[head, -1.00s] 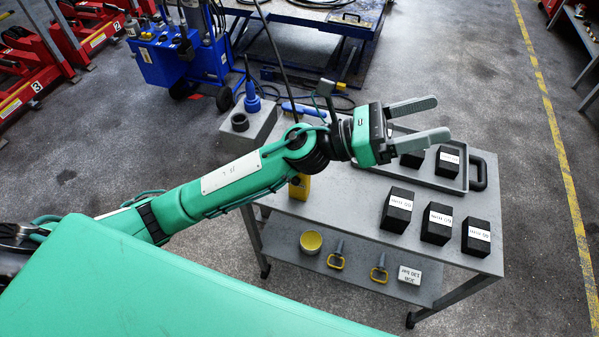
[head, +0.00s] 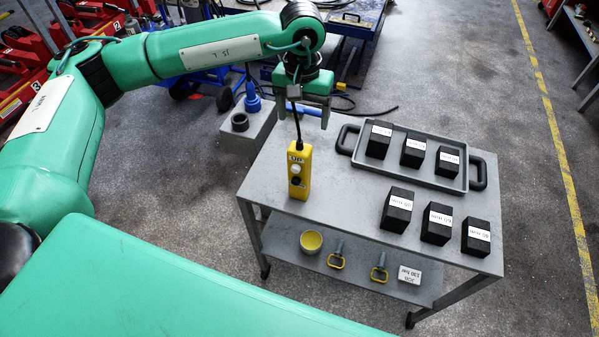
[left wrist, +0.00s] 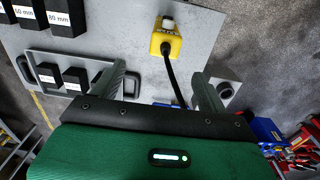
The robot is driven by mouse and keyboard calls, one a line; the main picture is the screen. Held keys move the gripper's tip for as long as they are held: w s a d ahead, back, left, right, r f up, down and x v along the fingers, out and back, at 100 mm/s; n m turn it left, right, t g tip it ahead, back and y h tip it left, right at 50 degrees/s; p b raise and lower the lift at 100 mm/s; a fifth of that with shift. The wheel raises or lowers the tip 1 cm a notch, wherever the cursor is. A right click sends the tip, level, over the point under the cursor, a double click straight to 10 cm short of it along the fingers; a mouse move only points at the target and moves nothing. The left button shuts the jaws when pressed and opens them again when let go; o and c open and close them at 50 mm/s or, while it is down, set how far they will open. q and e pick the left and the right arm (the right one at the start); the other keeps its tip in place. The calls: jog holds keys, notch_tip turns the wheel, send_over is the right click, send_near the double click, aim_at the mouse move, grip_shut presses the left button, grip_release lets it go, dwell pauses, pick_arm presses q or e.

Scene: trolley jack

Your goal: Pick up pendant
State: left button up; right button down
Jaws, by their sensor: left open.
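The yellow pendant (head: 298,172) stands upright on the trolley top near its left end, with buttons on its front and a black cable rising from its top. My left gripper (head: 302,116) is open, fingers pointing down, above and behind the pendant in the head view. Nothing is between its fingers except the cable passing near them. In the left wrist view the pendant (left wrist: 167,38) shows beyond the open fingers (left wrist: 165,85), apart from them, with its cable running toward the gripper. My right gripper is not in view.
The grey trolley (head: 345,205) carries a tray (head: 432,178) with black blocks, and more black blocks in front. The lower shelf holds a yellow cup (head: 311,241), two yellow-handled parts and a sign. A grey block (head: 250,135) with a dark ring stands behind left.

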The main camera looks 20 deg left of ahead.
aim_at(300, 148)
pick_arm(q)
jog(key=f+p, duration=0.1)
jog(key=f, duration=0.1)
jog(key=f+p, duration=0.1)
jog(key=f, duration=0.2)
jog(key=f+p, duration=0.1)
jog(key=f, duration=0.2)
jog(key=shift+a+f, duration=0.1)
jog(key=shift+a, duration=0.2)
jog(key=shift+f+p, duration=0.35)
notch_tip(300, 148, down, 4)
jog(key=p, duration=0.2)
jog(key=shift+s+p, duration=0.15)
jog(key=shift+p, duration=0.15)
jog(key=shift+f, duration=0.4)
grip_shut()
jog(key=shift+r, duration=0.1)
